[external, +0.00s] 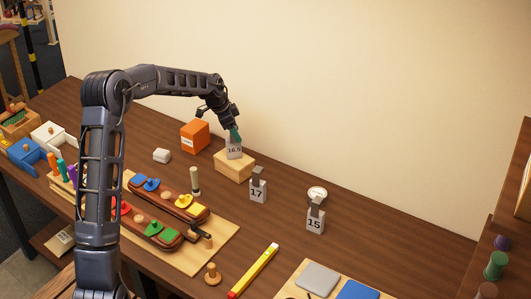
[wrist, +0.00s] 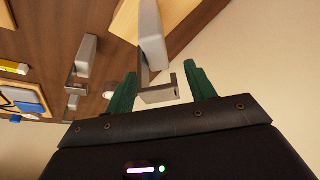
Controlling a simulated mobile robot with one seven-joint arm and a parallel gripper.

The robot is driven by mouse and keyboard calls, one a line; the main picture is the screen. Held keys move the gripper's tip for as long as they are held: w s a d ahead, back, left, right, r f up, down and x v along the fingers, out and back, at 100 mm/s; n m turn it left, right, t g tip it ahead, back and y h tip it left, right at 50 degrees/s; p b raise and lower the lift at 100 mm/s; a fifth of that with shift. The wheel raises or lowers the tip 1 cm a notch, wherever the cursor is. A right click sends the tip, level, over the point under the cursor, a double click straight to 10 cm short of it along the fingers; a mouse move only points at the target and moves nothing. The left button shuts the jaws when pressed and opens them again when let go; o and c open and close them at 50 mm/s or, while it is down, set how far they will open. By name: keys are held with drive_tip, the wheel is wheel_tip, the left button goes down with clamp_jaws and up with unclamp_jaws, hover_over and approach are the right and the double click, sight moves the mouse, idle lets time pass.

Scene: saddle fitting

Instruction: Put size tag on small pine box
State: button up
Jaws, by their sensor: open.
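The small pine box (external: 233,170) stands on the bench near the wall; its pale wood also shows at the top of the wrist view (wrist: 126,20). A grey size tag marked 16.5 (external: 235,152) appears to stand upright on the top of the box. In the wrist view the tag (wrist: 152,38) has a bent metal top between my green fingers. My gripper (external: 236,134) is at the tag's top, with its fingers open. In the wrist view the fingers (wrist: 162,88) stand apart on either side of the metal piece, with gaps visible.
Tags marked 17 (external: 258,190) and 15 (external: 315,220) stand to the right, with a round white dial (external: 317,193) behind the latter. A wooden board (external: 215,245) with coloured pieces lies in front.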

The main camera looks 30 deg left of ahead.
drive_tip(key=v, duration=1.2)
drive_tip(key=s+d+r+n+y, duration=0.1)
drive_tip(key=s+d+r, duration=0.35)
drive_tip(key=s, duration=0.35)
drive_tip(key=s+d+r+n+y, duration=0.1)
drive_tip(key=s+d+r, duration=0.2)
drive_tip(key=s+d, duration=0.4)
drive_tip(key=s+d+r+n+y, duration=0.15)
drive_tip(key=s+d+r, duration=0.25)
drive_tip(key=s, duration=0.5)
drive_tip(key=s+d+f+n, duration=0.1)
drive_tip(key=s+f+n, duration=0.1)
drive_tip(key=s, duration=1.3)
drive_tip(key=s+d+f+n+t, duration=0.1)
drive_tip(key=s+d+f+n, duration=0.1)
drive_tip(key=s, duration=1.2)
drive_tip(key=shift+s+f+n, duration=0.4)
drive_tip(key=shift+f+n, duration=0.2)
drive_tip(key=shift+n, duration=0.15)
